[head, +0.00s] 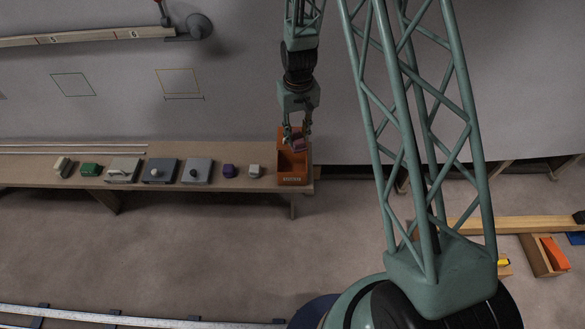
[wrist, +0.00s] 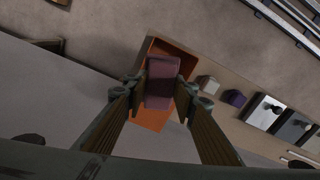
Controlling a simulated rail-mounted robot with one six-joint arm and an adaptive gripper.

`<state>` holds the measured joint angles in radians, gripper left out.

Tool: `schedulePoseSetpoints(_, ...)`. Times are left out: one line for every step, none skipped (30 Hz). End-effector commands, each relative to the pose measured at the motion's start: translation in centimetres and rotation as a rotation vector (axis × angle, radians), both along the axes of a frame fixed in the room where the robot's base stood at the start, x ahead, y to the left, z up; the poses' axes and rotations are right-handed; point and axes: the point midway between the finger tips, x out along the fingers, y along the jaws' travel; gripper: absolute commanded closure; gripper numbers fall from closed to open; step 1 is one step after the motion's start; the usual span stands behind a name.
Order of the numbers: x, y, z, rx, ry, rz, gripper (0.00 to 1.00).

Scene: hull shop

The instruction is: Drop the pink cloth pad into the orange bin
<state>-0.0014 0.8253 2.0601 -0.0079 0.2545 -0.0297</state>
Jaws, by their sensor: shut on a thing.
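The pink cloth pad (wrist: 162,82) is held between the two fingers of my gripper (wrist: 160,88) in the wrist view. In the head view the pad (head: 299,144) shows small and dark pink between the fingertips of my gripper (head: 297,138). The orange bin (head: 292,181) stands at the right end of the bench. The pad is over the bin's opening in both views, and the bin's orange walls (wrist: 148,119) show around it in the wrist view. The pad and gripper hide part of the bin's inside. I cannot tell the exact height of the pad above the rim.
The wooden bench (head: 140,183) carries a row left of the bin: a pale block (head: 255,171), a purple block (head: 229,171), grey boxes with knobs (head: 197,171), and a green block (head: 91,169). A wooden box with an orange piece (head: 553,254) lies far right on the floor.

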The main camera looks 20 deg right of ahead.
Motion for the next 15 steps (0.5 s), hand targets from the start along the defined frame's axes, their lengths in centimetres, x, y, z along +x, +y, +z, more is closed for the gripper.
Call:
schedulePoseSetpoints(-0.01, 0.00, -0.02, 0.000, 0.000, 0.000, 0.89)
schedulePoseSetpoints(0.00, 0.00, -0.03, 0.000, 0.000, 0.000, 0.89)
schedulePoseSetpoints(0.00, 0.00, -0.04, 0.000, 0.000, 0.000, 0.89)
schedulePoseSetpoints(0.00, 0.00, -0.04, 0.000, 0.000, 0.000, 0.89)
schedulePoseSetpoints(0.01, 0.00, -0.04, 0.000, 0.000, 0.000, 0.89)
schedulePoseSetpoints(0.01, 0.00, -0.04, 0.000, 0.000, 0.000, 0.89)
schedulePoseSetpoints(0.01, 0.00, -0.04, 0.000, 0.000, 0.000, 0.89)
schedulePoseSetpoints(0.01, 0.00, -0.04, 0.000, 0.000, 0.000, 0.89)
schedulePoseSetpoints(0.01, 0.00, -0.04, 0.000, 0.000, 0.000, 0.89)
schedulePoseSetpoints(0.01, 0.00, -0.05, 0.000, 0.000, 0.000, 0.89)
schedulePoseSetpoints(0.01, 0.00, -0.07, 0.000, 0.000, 0.000, 0.89)
schedulePoseSetpoints(0.01, 0.00, -0.12, 0.000, 0.000, 0.000, 0.89)
schedulePoseSetpoints(0.01, 0.00, -0.17, 0.000, 0.000, 0.000, 0.89)
schedulePoseSetpoints(0.01, 0.00, -0.23, 0.000, 0.000, 0.000, 0.89)
schedulePoseSetpoints(0.01, 0.00, -0.34, 0.000, 0.000, 0.000, 0.89)
